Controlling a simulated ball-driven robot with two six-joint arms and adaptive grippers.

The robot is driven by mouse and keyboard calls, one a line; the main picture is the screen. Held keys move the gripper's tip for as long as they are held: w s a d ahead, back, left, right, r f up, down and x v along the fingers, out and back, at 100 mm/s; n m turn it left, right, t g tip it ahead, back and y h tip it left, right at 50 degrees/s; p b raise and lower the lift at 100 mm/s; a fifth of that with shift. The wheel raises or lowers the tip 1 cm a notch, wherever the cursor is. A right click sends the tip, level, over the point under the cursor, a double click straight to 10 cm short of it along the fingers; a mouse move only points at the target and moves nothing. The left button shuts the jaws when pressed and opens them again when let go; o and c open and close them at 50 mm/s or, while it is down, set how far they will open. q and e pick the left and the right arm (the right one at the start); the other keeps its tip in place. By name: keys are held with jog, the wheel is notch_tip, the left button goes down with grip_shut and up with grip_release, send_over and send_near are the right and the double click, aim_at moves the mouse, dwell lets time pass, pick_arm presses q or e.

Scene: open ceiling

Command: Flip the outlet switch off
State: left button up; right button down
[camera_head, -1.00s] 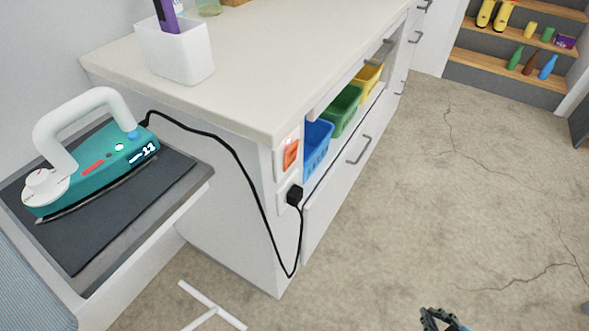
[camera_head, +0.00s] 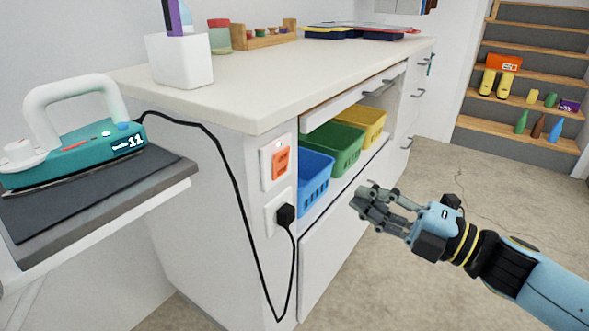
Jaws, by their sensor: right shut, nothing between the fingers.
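The outlet switch (camera_head: 280,163) is an orange-red rocker on a white plate at the near end of the white counter. A small light shows above the rocker. A black plug (camera_head: 286,214) sits in the socket below it, and its cord runs up to a teal iron (camera_head: 80,150) on the left. My right gripper (camera_head: 362,199) is shut and empty, in front of the cabinet, to the right of the switch and apart from it. My left gripper is not in view.
The counter (camera_head: 310,75) has a white cup (camera_head: 180,60) near its front corner. Blue (camera_head: 314,178), green (camera_head: 338,150) and yellow (camera_head: 368,125) bins sit in the open cabinet bay. An ironing board (camera_head: 90,205) stands at left.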

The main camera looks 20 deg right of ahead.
send_near(284, 158)
jog(key=x, duration=0.5)
jog(key=shift+w+a, duration=0.25)
jog(key=shift+w, duration=0.05)
jog(key=shift+w+a, duration=0.4)
jog(key=shift+w, duration=0.15)
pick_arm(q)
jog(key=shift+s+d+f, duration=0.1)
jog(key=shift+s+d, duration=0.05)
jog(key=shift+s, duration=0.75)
pick_arm(e)
jog(key=shift+w+a, duration=0.1)
jog(key=shift+r, duration=0.1)
